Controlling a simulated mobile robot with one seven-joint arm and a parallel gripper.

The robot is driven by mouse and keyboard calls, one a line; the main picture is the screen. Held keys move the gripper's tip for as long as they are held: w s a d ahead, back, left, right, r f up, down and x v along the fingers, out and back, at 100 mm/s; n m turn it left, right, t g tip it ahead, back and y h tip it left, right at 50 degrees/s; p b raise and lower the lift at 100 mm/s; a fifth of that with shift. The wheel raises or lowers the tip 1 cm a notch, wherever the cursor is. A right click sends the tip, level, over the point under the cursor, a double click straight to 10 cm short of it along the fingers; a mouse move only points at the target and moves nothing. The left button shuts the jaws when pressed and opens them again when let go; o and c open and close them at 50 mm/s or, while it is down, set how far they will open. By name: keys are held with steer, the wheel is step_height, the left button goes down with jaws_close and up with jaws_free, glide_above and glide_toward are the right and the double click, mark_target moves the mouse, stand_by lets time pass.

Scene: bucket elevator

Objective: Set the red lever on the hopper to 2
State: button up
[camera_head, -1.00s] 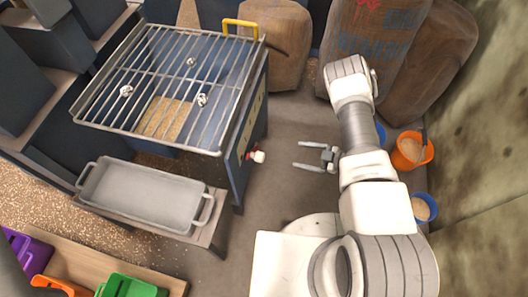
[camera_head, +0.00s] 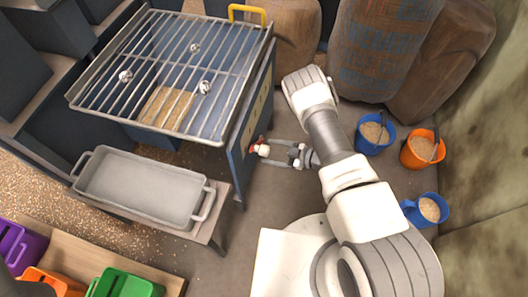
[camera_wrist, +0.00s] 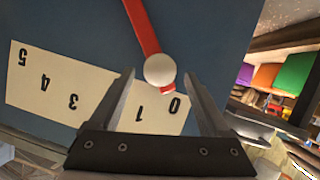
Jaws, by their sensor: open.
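The blue hopper (camera_head: 236,165) stands left of my arm, with a metal grate on top. Its red lever (camera_wrist: 143,28) shows in the wrist view and ends in a white ball knob (camera_wrist: 160,69). The number plate (camera_wrist: 50,88) reads upside down there, with 5, 4, 3, 1 and 0 visible; the 2 is hidden behind a finger. The knob lies over the plate's edge near 0 and 1. My gripper (camera_head: 273,152) is open at the hopper's side, its fingers (camera_wrist: 160,76) on either side of the knob, with gaps showing.
A grey tray (camera_head: 85,170) sits on a stand before the hopper. Blue and orange buckets (camera_head: 412,158) of grain stand right of my arm. Sacks (camera_head: 375,60) lean at the back.

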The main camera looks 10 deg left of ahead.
mark_target(264, 150)
steer(key=shift+b+x, duration=0.35)
steer(key=shift+x, duration=1.35)
jaws_close()
